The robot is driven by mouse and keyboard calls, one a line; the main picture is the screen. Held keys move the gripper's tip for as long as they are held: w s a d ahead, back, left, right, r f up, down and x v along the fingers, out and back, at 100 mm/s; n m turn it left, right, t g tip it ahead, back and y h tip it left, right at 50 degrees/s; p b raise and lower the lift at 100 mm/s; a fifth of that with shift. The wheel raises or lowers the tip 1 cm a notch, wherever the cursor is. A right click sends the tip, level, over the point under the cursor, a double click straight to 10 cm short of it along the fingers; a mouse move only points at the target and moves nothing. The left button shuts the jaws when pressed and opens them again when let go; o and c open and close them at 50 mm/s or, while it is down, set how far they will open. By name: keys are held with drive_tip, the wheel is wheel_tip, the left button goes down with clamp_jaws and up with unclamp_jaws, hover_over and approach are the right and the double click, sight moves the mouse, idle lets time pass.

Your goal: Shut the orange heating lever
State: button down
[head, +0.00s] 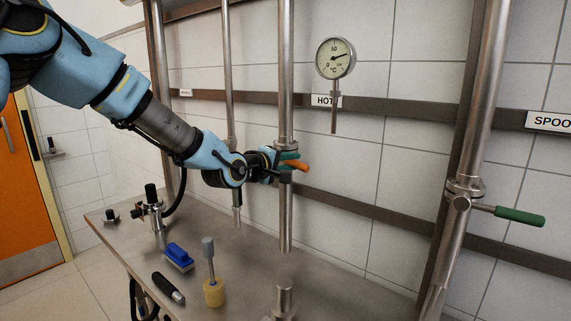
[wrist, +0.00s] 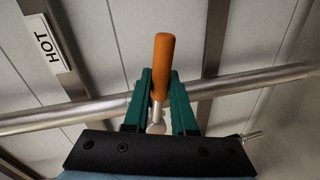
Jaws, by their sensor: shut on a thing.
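The orange heating lever (head: 299,165) sits on a vertical steel pipe (head: 286,70) below the HOT label (head: 326,101). Its handle sticks out to the right of the pipe, across it and slightly downward. My gripper (head: 283,163) is at the lever, with its green fingers shut on it near the pipe. In the wrist view the orange handle (wrist: 163,65) stands up between the two green fingers, its metal stem between their lower parts. There the handle lies across the pipe (wrist: 60,117). My gripper hides the valve body in the head view.
A green-handled lever (head: 520,215) is on the right pipe. A gauge (head: 336,58) hangs above the HOT label. On the steel table (head: 240,262) are a blue brush (head: 178,256), a black-handled tool (head: 168,287) and a yellow-based brush (head: 213,292). Other pipes stand beside my arm.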

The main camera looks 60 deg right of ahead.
drive_tip(key=shift+r+n+g+p, duration=0.3)
drive_tip(key=shift+r+n+p, duration=0.1)
drive_tip(key=shift+r+n, duration=0.35)
drive_tip(key=c, duration=0.7)
unclamp_jaws()
drive_tip(key=shift+f, duration=0.1)
drive_tip(key=shift+c, duration=0.2)
drive_tip(key=shift+a, duration=0.15)
drive_tip(key=shift+a, duration=0.3)
drive_tip(key=a+r+b, duration=0.2)
drive_tip(key=a+b, duration=0.1)
drive_tip(key=a, duration=0.6)
drive_tip(key=shift+w+a, duration=0.25)
drive_tip(key=shift+a, duration=0.1)
